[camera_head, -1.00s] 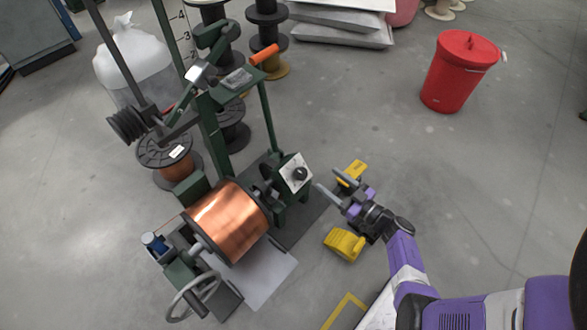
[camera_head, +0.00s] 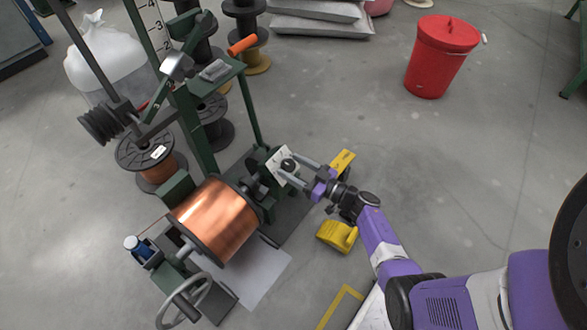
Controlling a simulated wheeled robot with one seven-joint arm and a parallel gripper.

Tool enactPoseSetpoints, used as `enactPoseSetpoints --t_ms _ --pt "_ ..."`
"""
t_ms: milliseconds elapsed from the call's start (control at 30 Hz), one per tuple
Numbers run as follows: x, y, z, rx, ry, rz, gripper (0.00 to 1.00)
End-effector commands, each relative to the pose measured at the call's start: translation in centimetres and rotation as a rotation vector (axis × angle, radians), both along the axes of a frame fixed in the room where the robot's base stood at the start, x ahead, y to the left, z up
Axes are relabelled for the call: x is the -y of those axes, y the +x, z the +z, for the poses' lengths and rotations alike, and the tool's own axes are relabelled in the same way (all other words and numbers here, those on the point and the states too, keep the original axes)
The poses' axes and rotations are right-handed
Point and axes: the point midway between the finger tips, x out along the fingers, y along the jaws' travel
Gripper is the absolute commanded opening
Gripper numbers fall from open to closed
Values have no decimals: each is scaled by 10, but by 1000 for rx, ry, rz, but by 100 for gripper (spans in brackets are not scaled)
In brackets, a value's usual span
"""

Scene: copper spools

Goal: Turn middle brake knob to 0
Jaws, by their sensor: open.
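The brake knob (camera_head: 288,165) is a small black round knob on a white dial plate (camera_head: 276,157), on the green stand right of the large copper spool (camera_head: 216,220). My gripper (camera_head: 288,167) reaches in from the right, its two grey fingers apart, one at the upper side and one at the lower side of the knob. Whether the fingers touch the knob cannot be told. The dial marks are too small to read, so the knob's setting is unclear. Only this one knob shows clearly on the machine.
A yellow pedal (camera_head: 337,236) lies on the floor below my wrist, and another yellow piece (camera_head: 342,161) is just behind it. A handwheel (camera_head: 185,302) is at the lower left. A red bin (camera_head: 440,57) stands at the back right. The floor between is clear.

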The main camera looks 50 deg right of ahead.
Motion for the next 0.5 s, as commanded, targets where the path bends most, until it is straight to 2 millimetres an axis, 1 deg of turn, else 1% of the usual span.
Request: enactPoseSetpoints --t_ms 200,267,400,467,500 --pt "0 0 1 0 0 0 62" --pt "0 0 1 0 -1 0 50" --pt "0 0 0 0 -1 0 23" --pt "0 0 0 0 -1 1 11" --pt "0 0 0 0 -1 1 3"
